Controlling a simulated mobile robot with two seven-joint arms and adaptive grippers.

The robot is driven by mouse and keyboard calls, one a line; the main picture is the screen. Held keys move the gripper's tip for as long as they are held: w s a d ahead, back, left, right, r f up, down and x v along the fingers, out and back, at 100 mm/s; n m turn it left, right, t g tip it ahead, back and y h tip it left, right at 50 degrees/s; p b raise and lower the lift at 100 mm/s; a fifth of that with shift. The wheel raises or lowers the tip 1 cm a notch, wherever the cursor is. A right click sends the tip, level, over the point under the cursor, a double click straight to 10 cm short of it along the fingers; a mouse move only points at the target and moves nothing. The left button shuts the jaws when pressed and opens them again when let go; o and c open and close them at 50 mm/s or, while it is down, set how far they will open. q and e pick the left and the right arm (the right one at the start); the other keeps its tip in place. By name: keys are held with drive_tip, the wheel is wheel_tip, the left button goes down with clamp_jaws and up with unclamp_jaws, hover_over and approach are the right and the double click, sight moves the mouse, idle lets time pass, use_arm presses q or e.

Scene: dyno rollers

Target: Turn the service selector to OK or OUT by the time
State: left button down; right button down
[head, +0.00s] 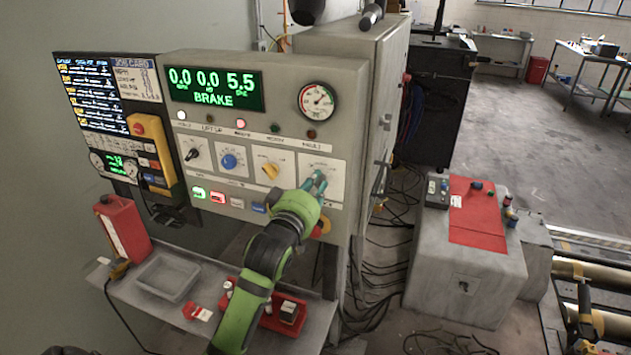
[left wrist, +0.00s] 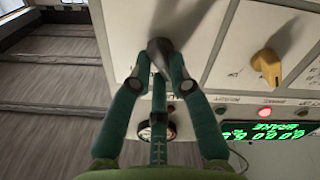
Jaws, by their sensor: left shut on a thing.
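My left gripper (head: 315,183) is at the rightmost panel of the grey control console (head: 345,215). Its teal fingers cover most of the knob there in the head view. In the left wrist view, the fingertips (left wrist: 158,72) are closed around a dark grey selector knob (left wrist: 158,48), which has a pointed end. The panel lettering is too small or blurred to read, so I cannot tell its setting. A yellow knob (head: 270,170) is on the panel to the left and also shows in the left wrist view (left wrist: 266,66). My right gripper is not in view.
A blue knob (head: 229,161) and a black knob (head: 192,154) are farther left. The green display (head: 214,89) reads 0.0, 0.0, 5.5 and BRAKE, beside a round gauge (head: 318,101). A shelf (head: 150,305) with a grey tray (head: 167,277) is below.

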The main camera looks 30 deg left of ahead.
use_arm(q)
drive_tip(key=shift+n, duration=0.6)
drive_tip(key=shift+a+n+p, duration=0.1)
drive_tip(key=shift+n+p, duration=0.2)
drive_tip(key=shift+p, duration=0.05)
drive_tip(key=c, duration=1.1)
unclamp_jaws()
drive_tip(key=shift+c, duration=0.2)
drive_tip(key=shift+s, duration=0.1)
drive_tip(key=v, duration=1.2)
